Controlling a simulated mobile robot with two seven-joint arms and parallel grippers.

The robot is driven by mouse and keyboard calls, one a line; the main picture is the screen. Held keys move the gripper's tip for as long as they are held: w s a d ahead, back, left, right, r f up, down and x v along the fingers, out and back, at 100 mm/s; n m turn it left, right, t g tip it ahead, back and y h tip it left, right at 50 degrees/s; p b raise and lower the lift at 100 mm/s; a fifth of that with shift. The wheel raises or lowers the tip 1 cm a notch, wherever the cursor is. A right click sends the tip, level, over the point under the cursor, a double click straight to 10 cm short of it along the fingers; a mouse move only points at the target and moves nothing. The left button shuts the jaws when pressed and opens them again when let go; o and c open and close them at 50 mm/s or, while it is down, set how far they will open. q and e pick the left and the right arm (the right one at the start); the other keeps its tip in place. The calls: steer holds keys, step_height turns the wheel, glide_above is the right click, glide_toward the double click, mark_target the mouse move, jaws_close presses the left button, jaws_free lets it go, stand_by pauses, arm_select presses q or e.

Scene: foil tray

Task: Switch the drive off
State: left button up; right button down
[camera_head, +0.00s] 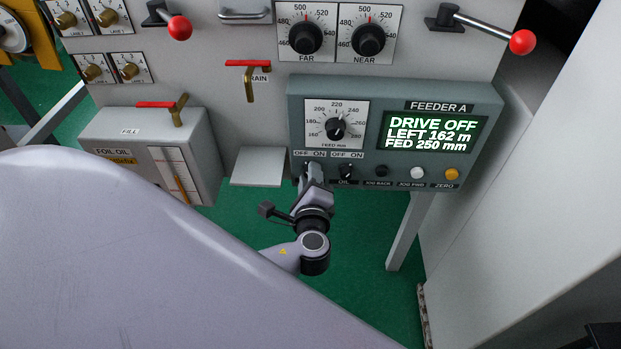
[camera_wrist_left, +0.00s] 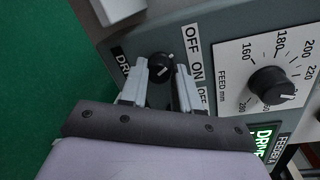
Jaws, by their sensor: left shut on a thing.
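The Feeder A panel (camera_head: 400,95) has a display (camera_head: 433,132) reading "DRIVE OFF, LEFT 162 m, FED 250 mm". My left gripper (camera_head: 312,172) is at the panel's lower left, at the leftmost OFF/ON switch, which it mostly hides there. In the left wrist view, the black drive switch knob (camera_wrist_left: 160,67) sits between the two fingers of my left gripper (camera_wrist_left: 163,76), which is shut on it. The knob's white mark points towards the OFF label (camera_wrist_left: 192,37). My right gripper is not in view.
The OIL switch (camera_head: 346,171) is close right of my gripper, followed by the jog back button (camera_head: 381,171), jog forward button (camera_head: 417,172) and zero button (camera_head: 452,174). The feed dial (camera_head: 335,129) is above. A foil oil box (camera_head: 125,130) stands left.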

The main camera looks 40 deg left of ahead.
arm_select(q)
steer(key=shift+s+f, duration=0.1)
stand_by(0.3)
steer(key=o, duration=1.1)
steer(key=shift+c, duration=0.2)
steer(key=v, duration=0.7)
steer(key=shift+p, duration=0.3)
steer(key=shift+s, duration=0.1)
